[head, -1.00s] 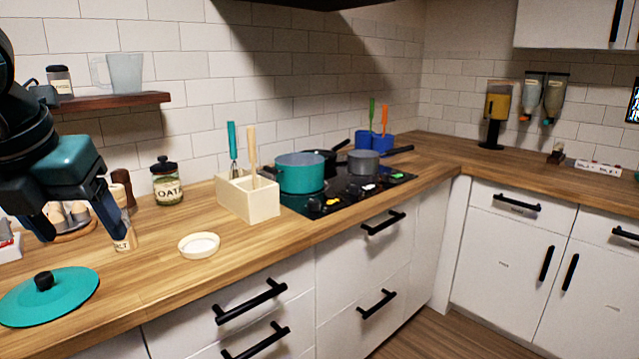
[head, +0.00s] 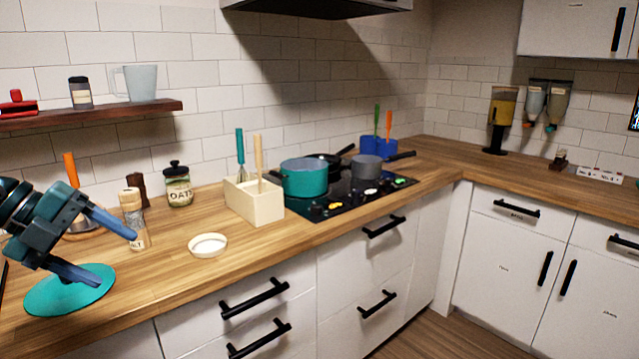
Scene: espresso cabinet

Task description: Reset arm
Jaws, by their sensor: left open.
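My left gripper (head: 117,258) is at the left edge of the head view, above the counter and in front of a teal pot lid (head: 68,292). Its two fingers are spread apart with nothing between them. The upper finger points toward the salt shaker (head: 134,218); I cannot tell whether they touch. The lower finger and the wrist cover part of the lid, and its knob is hidden. My right gripper is not in view.
The wooden counter (head: 178,268) holds a white dish (head: 208,245), an oats jar (head: 178,184), a cream utensil box (head: 254,199) and a teal pot (head: 304,177) on the black stove (head: 345,197). A wooden shelf (head: 90,115) hangs above. The counter's front strip is clear.

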